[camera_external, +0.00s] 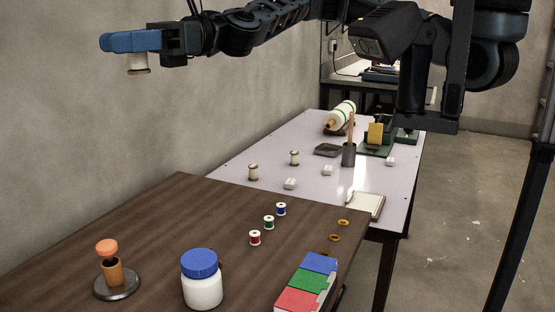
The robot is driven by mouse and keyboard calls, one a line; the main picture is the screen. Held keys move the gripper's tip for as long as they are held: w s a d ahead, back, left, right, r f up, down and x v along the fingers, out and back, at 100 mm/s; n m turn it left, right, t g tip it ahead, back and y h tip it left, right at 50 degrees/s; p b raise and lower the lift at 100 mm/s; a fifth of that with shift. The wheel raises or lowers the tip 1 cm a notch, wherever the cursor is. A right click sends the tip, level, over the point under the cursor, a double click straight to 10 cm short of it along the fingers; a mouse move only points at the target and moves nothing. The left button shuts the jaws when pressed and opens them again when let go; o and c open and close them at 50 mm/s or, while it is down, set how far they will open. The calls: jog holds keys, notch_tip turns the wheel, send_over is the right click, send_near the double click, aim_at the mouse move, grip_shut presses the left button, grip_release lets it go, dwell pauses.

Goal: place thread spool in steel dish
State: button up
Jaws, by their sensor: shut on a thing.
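My gripper (112,42), with blue fingers, is at the upper left, high above the brown wooden table. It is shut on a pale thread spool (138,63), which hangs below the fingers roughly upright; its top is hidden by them. Which thing is the steel dish is not certain. A shallow dark grey dish (327,150) lies on the far white table, well to the right of my gripper.
Two similar pale spools (253,171) (294,157) stand on the white table (238,180), near white blocks, a dark pen cup (348,155) and a notebook (367,205). The wooden table (165,230) holds small coloured spools, a blue-lidded jar (202,285) and coloured boxes (308,282).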

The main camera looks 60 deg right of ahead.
notch_tip(320, 180, down, 10)
jog(key=s+a+n+g+y+b, duration=0.2)
jog(key=a+n+g, duration=0.1)
jog(key=n+g, duration=0.3)
jog(key=w+d+f+g+b, duration=0.1)
jog(key=d+f+g, duration=0.1)
jog(key=d+f, duration=0.5)
jog(key=d+f+g+b, duration=0.1)
jog(key=d+f+g, duration=0.15)
jog(key=f, duration=0.85)
send_over(143, 300)
jog(key=shift+n+h, duration=0.4)
notch_tip(143, 300, down, 7)
jog(key=shift+f, duration=2.05)
jog(key=shift+f+b, duration=0.15)
jog(key=shift+b, duration=0.3)
jog(key=o, duration=1)
